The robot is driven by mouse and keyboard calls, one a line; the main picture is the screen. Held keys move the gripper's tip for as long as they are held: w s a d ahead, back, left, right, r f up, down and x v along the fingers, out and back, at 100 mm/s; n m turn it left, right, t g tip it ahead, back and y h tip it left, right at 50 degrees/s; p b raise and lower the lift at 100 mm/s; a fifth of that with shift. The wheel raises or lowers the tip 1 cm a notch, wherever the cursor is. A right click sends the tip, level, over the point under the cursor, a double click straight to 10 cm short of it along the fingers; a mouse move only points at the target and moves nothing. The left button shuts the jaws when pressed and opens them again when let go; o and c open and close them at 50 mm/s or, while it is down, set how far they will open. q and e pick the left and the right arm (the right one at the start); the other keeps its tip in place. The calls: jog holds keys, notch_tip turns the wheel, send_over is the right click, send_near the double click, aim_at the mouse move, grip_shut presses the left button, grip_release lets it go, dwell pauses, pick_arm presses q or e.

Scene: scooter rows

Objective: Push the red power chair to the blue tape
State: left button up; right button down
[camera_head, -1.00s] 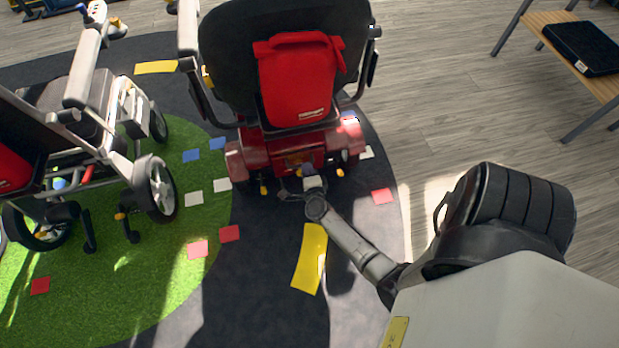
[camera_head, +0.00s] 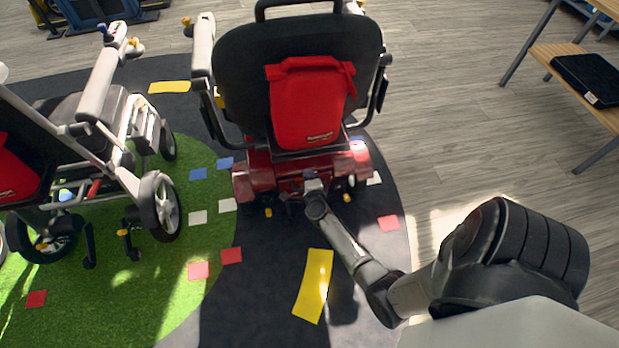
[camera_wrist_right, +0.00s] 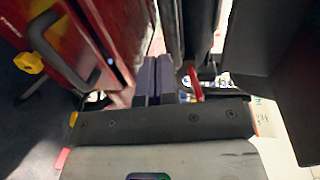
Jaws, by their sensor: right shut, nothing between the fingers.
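The red power chair (camera_head: 257,176) stands in the middle of the head view, its back towards me, with a black backrest and a red bag on it. My right gripper (camera_head: 312,178) is shut and empty at the low rear of the chair. In the right wrist view its fingers (camera_wrist_right: 155,78) are together close beside the red body (camera_wrist_right: 115,35). I cannot tell whether they touch it. My left gripper is not in view.
A grey and white wheelchair (camera_head: 110,130) stands on green turf at left. A wooden bench (camera_head: 575,75) with a black pad is at upper right. Yellow tape (camera_head: 313,285) lies on the dark floor behind the chair. Wood floor at right is clear.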

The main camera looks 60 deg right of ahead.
jog(key=shift+d, duration=0.1)
dwell(0.3)
jog(key=x, duration=0.2)
jog(key=b+x, duration=0.1)
jog(key=x, duration=0.2)
jog(key=r+x, duration=0.1)
jog(key=x, duration=0.1)
jog(key=shift+w+d+f+b, duration=0.1)
jog(key=shift+w+d+b, duration=0.2)
jog(key=shift+w+b, duration=0.1)
jog(key=shift+w+d, duration=0.4)
jog(key=shift+d, duration=0.1)
jog(key=shift+s+a, duration=0.1)
jog(key=shift+a, duration=0.05)
dwell(0.3)
